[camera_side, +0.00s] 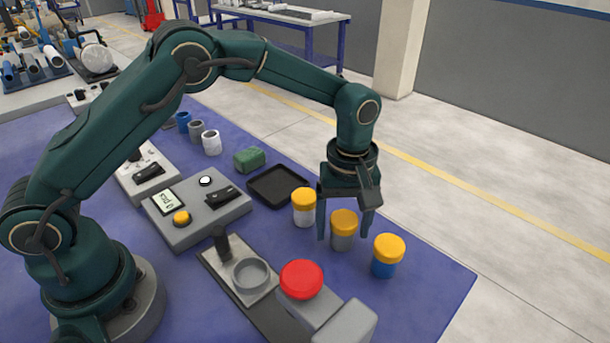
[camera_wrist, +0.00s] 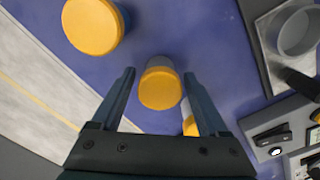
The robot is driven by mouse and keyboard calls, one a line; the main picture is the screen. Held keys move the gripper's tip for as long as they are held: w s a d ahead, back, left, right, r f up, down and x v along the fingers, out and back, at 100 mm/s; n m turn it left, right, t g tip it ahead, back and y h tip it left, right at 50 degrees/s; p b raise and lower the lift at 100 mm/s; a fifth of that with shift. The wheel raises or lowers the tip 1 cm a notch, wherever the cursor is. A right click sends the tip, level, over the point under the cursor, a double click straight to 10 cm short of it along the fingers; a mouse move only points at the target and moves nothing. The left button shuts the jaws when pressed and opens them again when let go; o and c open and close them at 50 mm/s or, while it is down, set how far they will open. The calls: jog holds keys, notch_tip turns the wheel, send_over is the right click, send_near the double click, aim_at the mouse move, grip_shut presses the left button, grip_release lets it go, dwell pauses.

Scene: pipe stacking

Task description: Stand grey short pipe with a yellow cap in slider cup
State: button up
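The grey short pipe with a yellow cap (camera_side: 343,239) stands upright on the blue mat, between a white and a blue capped pipe. My gripper (camera_side: 345,234) is open and points down at it, with one finger on either side in the side view. In the wrist view, my open fingers (camera_wrist: 160,80) frame the yellow cap of the grey pipe (camera_wrist: 160,86), with gaps on both sides. Whether the fingertips reach below the cap is hard to tell. The slider cup (camera_side: 251,273), a round grey cup on a slider plate, looks empty; it also shows in the wrist view (camera_wrist: 299,32).
The white pipe with yellow cap (camera_side: 304,213) and the blue pipe with yellow cap (camera_side: 386,263) stand close on either side. A red button (camera_side: 301,279) is beside the slider. A black tray (camera_side: 280,187) and a control box (camera_side: 196,213) lie behind.

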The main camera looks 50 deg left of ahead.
jog(key=shift+r, duration=0.15)
jog(key=shift+r, duration=0.35)
jog(key=shift+m, duration=0.3)
jog(key=r, duration=0.4)
jog(key=a+r, duration=0.1)
jog(key=r, duration=0.1)
jog(key=shift+s+r, duration=0.2)
jog(key=shift+s, duration=0.1)
jog(key=s+a+r+m+t, duration=0.2)
jog(key=s+a+r+m, duration=0.1)
jog(key=s+a+r, duration=0.3)
jog(key=s+a+r+m+t, duration=0.1)
jog(key=s+a+m+t, duration=0.2)
jog(key=s, duration=0.7)
jog(key=m, duration=0.2)
jog(key=shift+s+m, duration=0.4)
jog(key=shift+o, duration=0.5)
jog(key=shift+s+a+f+t, duration=0.2)
jog(key=shift+s+t, duration=0.1)
jog(key=shift+s, duration=0.05)
